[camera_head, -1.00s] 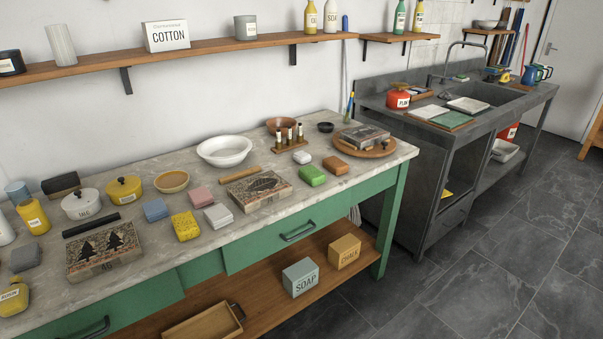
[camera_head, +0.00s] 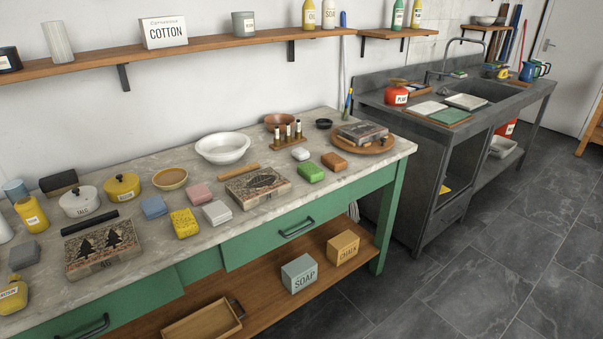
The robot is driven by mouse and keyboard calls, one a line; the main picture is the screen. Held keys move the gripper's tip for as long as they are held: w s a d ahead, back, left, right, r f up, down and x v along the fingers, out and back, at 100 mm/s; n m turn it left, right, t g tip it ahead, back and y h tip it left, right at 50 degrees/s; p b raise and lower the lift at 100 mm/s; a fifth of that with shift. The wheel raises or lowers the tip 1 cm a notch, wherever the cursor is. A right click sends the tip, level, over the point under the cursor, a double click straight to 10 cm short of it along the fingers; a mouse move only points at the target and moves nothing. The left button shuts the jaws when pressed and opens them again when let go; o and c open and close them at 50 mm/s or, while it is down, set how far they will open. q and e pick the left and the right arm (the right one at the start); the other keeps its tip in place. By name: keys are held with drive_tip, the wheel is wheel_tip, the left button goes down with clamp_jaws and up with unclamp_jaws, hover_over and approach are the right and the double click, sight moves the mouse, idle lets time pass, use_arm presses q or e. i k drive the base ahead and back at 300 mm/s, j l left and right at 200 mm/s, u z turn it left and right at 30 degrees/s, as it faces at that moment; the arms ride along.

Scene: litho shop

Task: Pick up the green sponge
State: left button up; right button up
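The green sponge (camera_head: 311,172) lies flat on the grey stone top of the green workbench (camera_head: 262,211), in its right half near the front edge. A small white block (camera_head: 300,154) lies just behind it. An orange-brown block (camera_head: 334,162) lies to its right, and a carved printing block (camera_head: 257,186) to its left. Nothing covers the sponge. Neither of my grippers shows in the head view.
Yellow (camera_head: 185,223), pink (camera_head: 199,195), blue (camera_head: 154,207) and white (camera_head: 217,213) blocks lie farther left. A wall shelf (camera_head: 220,52) hangs above. The floor (camera_head: 470,270) at right is clear.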

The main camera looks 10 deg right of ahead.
sight(312, 173)
drive_tip(key=i+l+u, duration=0.1)
drive_tip(key=u, duration=0.35)
drive_tip(key=l+u, duration=0.25)
drive_tip(key=u, duration=0.15)
drive_tip(key=i+l+u, duration=0.1)
drive_tip(key=l+u, duration=0.15)
drive_tip(key=u, duration=0.2)
